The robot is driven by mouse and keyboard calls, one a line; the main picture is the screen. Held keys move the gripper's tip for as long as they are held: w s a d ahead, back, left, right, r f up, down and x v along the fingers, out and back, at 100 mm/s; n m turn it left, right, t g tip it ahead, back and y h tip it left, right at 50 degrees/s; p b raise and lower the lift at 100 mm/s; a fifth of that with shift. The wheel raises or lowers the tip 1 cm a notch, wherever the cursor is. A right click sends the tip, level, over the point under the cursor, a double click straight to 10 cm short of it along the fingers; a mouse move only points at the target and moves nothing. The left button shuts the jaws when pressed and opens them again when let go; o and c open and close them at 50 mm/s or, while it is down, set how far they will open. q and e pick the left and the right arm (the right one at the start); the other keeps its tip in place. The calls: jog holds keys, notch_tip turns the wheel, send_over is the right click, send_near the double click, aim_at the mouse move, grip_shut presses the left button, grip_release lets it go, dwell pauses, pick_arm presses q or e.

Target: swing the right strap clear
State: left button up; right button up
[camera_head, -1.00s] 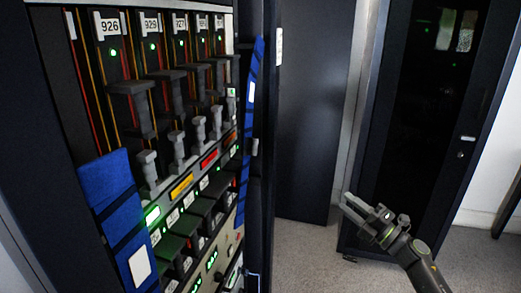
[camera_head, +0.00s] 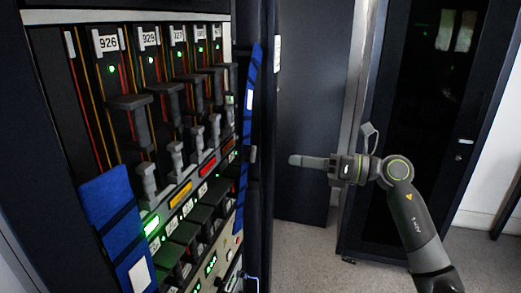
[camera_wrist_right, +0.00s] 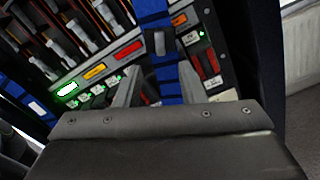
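The right strap (camera_head: 247,120) is a blue band running down the right edge of the rack, with a white label and a small grey handle (camera_head: 252,153) on it. In the right wrist view the strap (camera_wrist_right: 151,9) runs down the picture, with its dark handle (camera_wrist_right: 159,44) near the middle. My right gripper (camera_head: 293,160) is to the right of the strap, at about the handle's height in the picture, pointing left. In the wrist view my right gripper (camera_wrist_right: 159,76) is open, its fingers apart on either side of the strap's line and nothing visibly held. My left gripper is not in view.
The rack holds several numbered modules (camera_head: 108,43) with grey handles and lit indicators. A left blue strap (camera_head: 110,200) crosses its lower left. A dark glass-door cabinet (camera_head: 425,130) stands behind my right arm, and a dark panel (camera_head: 305,100) stands behind the gripper. Grey floor (camera_head: 300,250) shows below.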

jog(key=p+x, duration=0.2)
jog(key=x, duration=0.8)
jog(key=shift+c, duration=0.5)
grip_shut()
